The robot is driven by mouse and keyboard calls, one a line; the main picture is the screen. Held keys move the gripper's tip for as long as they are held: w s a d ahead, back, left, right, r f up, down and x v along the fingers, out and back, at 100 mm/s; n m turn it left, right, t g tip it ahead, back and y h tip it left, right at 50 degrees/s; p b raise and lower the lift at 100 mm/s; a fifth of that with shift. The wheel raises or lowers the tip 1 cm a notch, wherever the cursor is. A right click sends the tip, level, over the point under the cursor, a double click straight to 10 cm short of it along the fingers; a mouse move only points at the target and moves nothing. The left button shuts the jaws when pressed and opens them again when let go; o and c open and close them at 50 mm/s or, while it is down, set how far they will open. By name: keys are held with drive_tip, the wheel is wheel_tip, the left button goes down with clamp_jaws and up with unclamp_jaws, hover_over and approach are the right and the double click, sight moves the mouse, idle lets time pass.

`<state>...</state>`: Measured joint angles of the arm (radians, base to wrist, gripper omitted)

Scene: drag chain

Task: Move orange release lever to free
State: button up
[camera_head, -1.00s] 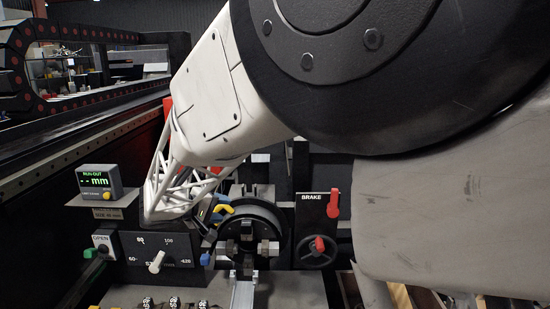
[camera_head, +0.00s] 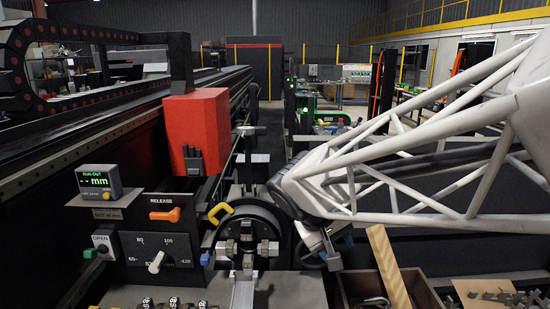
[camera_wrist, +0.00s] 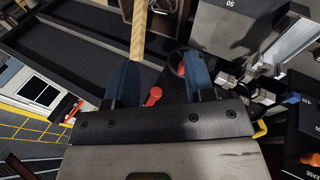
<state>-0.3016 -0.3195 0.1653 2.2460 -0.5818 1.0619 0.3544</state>
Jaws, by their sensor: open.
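The orange release lever (camera_head: 165,214) lies roughly horizontal on a dark panel marked RELEASE (camera_head: 183,202), left of centre in the head view. I see no other marking on the panel that names a free position. My gripper is at the lower end of my arm, right of the chuck and well to the right of the lever; its fingers are hard to make out in the head view. In the wrist view, my gripper (camera_wrist: 160,68) shows two blue fingers spread apart, empty. A red lever (camera_wrist: 153,96) shows between them, further off.
A black round chuck (camera_head: 250,236) with a yellow handle (camera_head: 220,211) stands between lever and arm. A red housing (camera_head: 197,128) rises behind the panel. A dial panel (camera_head: 158,250) sits below the lever. A wooden crate (camera_head: 425,290) is at lower right.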

drive_tip(key=s+d+f+m+y, duration=0.1)
drive_tip(key=s+d+y, duration=0.1)
drive_tip(key=s, duration=0.6)
drive_tip(key=s+d+f+m+y, duration=0.1)
drive_tip(key=s+d+m+y, duration=0.1)
drive_tip(key=s, duration=0.7)
drive_tip(key=shift+s+d+f+y, duration=0.25)
drive_tip(key=shift+d+y, duration=0.35)
drive_tip(key=shift+d, duration=0.45)
drive_tip(key=shift+w+r, duration=0.1)
drive_tip(key=w+a+m+t+y, duration=0.2)
drive_tip(key=w+a+m+t, duration=0.15)
drive_tip(key=w+a, duration=1)
drive_tip(key=w+a+m+t+y, duration=0.2)
drive_tip(key=w+a+t, duration=0.2)
drive_tip(key=w+a, duration=0.9)
drive_tip(key=m+t+y, duration=0.3)
drive_tip(key=m+t, duration=0.4)
drive_tip(key=m, duration=0.1)
approach(166, 214)
drive_tip(key=w+a, duration=0.2)
drive_tip(key=a, duration=0.2)
drive_tip(key=shift+w+d+f, duration=0.15)
drive_tip(key=shift+f, duration=0.25)
